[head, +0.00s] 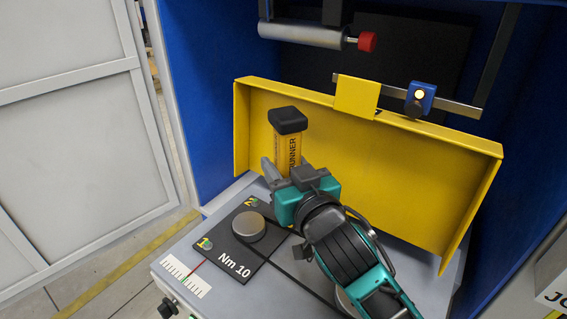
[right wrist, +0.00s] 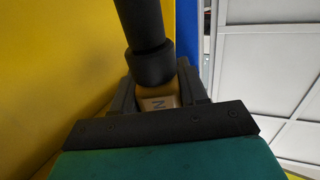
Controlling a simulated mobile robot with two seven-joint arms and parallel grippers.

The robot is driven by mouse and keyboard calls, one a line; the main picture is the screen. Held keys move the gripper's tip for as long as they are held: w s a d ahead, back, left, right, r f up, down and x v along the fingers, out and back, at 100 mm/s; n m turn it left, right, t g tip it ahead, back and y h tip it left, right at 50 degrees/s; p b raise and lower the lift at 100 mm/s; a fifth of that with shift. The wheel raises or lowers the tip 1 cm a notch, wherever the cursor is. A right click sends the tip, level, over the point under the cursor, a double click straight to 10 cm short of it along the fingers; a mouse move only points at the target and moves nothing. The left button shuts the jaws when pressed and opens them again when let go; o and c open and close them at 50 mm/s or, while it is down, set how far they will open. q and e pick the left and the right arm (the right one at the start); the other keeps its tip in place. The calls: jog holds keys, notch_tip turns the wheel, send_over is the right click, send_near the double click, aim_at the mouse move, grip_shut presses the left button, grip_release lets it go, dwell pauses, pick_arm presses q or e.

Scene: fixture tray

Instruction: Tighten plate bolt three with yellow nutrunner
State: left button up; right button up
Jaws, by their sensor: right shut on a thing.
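The yellow nutrunner (head: 288,155) stands roughly upright above the bench, with a black cap on top and dark lettering on its body. My right gripper (head: 283,178) is shut on its yellow body. In the right wrist view the nutrunner (right wrist: 158,101) sits between the two fingers, with a black shaft rising above it. Its lower end is hidden behind my gripper. The dark plate (head: 233,260), marked "Nm 10", lies on the bench with yellow numbers 1 and 2 and a round metal disc (head: 248,227). Bolt three cannot be made out; my right arm covers that part. My left gripper is not in view.
A yellow guard (head: 400,150) stands behind the nutrunner, close to it. Above are a grey cylinder with a red knob (head: 367,41) and a rail with a blue clamp (head: 420,97). Blue walls (head: 195,90) enclose the bench. The bench's left front has a scale strip (head: 185,276).

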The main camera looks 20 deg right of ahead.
aim_at(283, 170)
jog(key=shift+s+a+r, duration=0.2)
jog(key=shift+s+r, duration=0.2)
jog(key=shift+s, duration=0.25)
jog(key=shift+s+a+r, duration=0.15)
jog(key=shift+s+r, duration=0.2)
jog(key=shift+s, duration=0.3)
jog(key=shift+s+a+r, duration=0.2)
jog(key=shift+s+r, duration=0.2)
jog(key=shift+s, duration=0.25)
